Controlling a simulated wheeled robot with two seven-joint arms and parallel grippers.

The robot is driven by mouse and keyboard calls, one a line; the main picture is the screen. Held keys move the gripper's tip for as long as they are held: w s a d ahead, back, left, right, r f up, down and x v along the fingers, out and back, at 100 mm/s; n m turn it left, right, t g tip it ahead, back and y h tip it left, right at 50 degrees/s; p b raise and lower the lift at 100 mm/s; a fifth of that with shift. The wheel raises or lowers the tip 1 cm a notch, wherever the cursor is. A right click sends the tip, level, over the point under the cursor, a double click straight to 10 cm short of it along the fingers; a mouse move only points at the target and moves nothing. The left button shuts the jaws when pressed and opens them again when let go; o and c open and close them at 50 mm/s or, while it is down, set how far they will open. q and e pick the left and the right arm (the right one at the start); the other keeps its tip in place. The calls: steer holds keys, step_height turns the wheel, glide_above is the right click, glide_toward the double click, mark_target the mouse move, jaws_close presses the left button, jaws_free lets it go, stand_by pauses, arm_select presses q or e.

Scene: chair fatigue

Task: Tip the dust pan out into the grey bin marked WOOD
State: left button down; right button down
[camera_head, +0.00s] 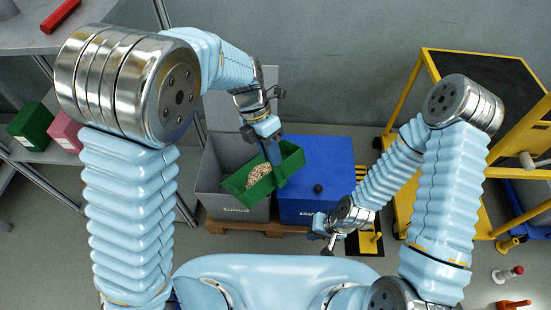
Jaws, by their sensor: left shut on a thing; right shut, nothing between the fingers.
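The green dust pan (291,157) holds a pile of pale wood chips (259,173). My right gripper (325,236) is shut and empty, in front of the blue bin.
A blue lidded bin (328,160) stands right of the grey bin; both are on a wooden pallet (219,226). A yellow-framed cart (407,100) stands at the right. Shelves at the left hold green (30,122) and pink (66,132) boxes. Small items lie on the floor at lower right.

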arm_select(q)
steer(key=w+a+r+g+h, duration=0.2)
steer(key=w+a+g+h, duration=0.2)
steer(key=w+a, duration=0.4)
steer(key=shift+w+a+r+g+h, duration=0.3)
steer(key=shift+g+h, duration=0.1)
steer(key=shift+g, duration=0.1)
stand_by(0.4)
stand_by(0.4)
